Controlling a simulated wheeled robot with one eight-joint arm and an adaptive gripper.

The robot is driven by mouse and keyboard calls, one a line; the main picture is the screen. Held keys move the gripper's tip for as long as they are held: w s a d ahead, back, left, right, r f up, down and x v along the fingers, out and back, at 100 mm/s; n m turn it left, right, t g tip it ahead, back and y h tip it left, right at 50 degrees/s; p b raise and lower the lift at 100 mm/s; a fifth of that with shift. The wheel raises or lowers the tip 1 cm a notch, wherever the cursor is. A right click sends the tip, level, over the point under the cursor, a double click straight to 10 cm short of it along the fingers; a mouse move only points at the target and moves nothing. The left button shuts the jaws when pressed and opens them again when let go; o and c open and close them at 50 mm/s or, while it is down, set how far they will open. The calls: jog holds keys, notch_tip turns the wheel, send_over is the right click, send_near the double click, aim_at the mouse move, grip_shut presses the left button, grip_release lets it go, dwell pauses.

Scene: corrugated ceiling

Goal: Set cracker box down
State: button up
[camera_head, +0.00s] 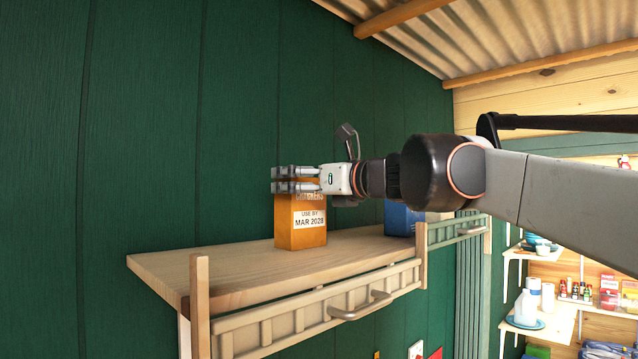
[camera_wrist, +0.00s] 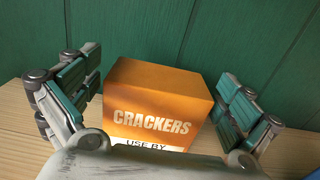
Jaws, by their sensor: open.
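The orange cracker box (camera_head: 301,238) stands upright on a wooden wall shelf (camera_head: 170,264), with a white "USE BY MAR 2028" label on its front. My gripper (camera_head: 296,180) is level with the top of the box and in front of its upper part. In the wrist view the box (camera_wrist: 155,88) sits between the two spread fingers of my gripper (camera_wrist: 160,107), with a gap visible on each side. The gripper is open. The lower front of the box is hidden there by my gripper's body.
A blue item (camera_head: 398,219) stands on the shelf to the right, partly behind my arm. A slatted rail (camera_head: 320,312) with metal handles runs along the shelf front. A green panelled wall (camera_head: 240,120) is behind. The left shelf end is clear. Stocked shelves (camera_head: 560,290) stand far right.

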jog(key=shift+s+d, duration=0.2)
jog(key=shift+d, duration=0.1)
jog(key=b+v, duration=0.1)
jog(key=v, duration=1)
jog(key=shift+b, duration=0.35)
jog(key=shift+s+d, duration=0.1)
jog(key=shift+d, duration=0.05)
